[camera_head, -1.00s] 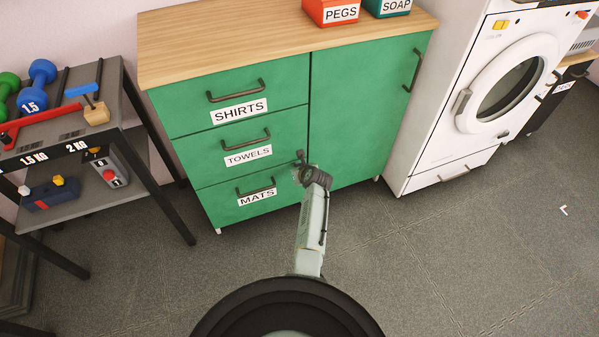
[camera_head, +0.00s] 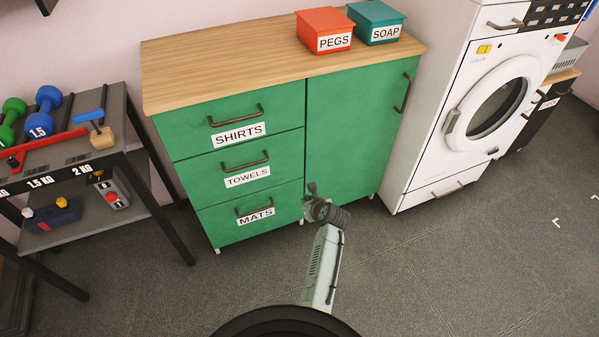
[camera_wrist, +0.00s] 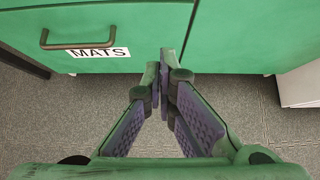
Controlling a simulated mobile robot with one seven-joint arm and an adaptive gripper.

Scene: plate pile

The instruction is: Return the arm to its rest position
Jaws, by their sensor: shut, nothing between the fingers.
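My gripper (camera_wrist: 161,88) is shut and empty in the wrist view, its two fingertips together over the grey floor near the bottom edge of the green cabinet. In the head view my arm reaches up from the bottom middle, and my gripper (camera_head: 312,190) shows small at its end, in front of the cabinet's lower part, right of the MATS drawer. The green cabinet (camera_head: 350,130) has three shut drawers at left, labelled SHIRTS, TOWELS and MATS, and a shut door at right. The MATS drawer handle (camera_wrist: 92,43) shows at upper left in the wrist view.
A red PEGS box (camera_head: 324,27) and a teal SOAP box (camera_head: 376,20) stand on the cabinet's wooden top. A white washing machine (camera_head: 440,160) stands at right. A grey rack (camera_head: 130,130) with dumbbells and tools stands at left. The floor (camera_head: 450,260) at lower right is clear.

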